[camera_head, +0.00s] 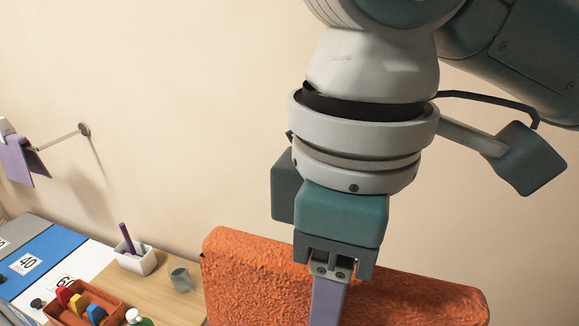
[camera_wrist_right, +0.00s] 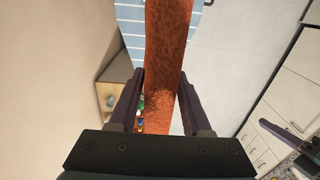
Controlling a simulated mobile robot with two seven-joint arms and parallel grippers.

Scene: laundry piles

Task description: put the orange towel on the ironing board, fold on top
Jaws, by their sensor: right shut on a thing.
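The orange towel (camera_head: 250,275) is a thick folded slab held up on edge in the lower middle of the head view. My right gripper (camera_head: 328,300) comes down from above and is shut on it. In the right wrist view the towel (camera_wrist_right: 165,65) runs as a strip between the two fingers (camera_wrist_right: 160,105). A pale blue surface with white lines (camera_wrist_right: 130,28) shows below and behind it; I cannot tell if this is the ironing board. A dark purple finger-like part (camera_wrist_right: 283,134) at the right edge may be my left gripper; its state is unclear.
At lower left, a wooden top bears a white pen cup (camera_head: 136,261), a grey cup (camera_head: 181,280) and an orange tray (camera_head: 85,303) of coloured items. Blue and white numbered bins (camera_head: 45,250) stand beside it. A purple cloth (camera_head: 18,160) hangs from a wall rod.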

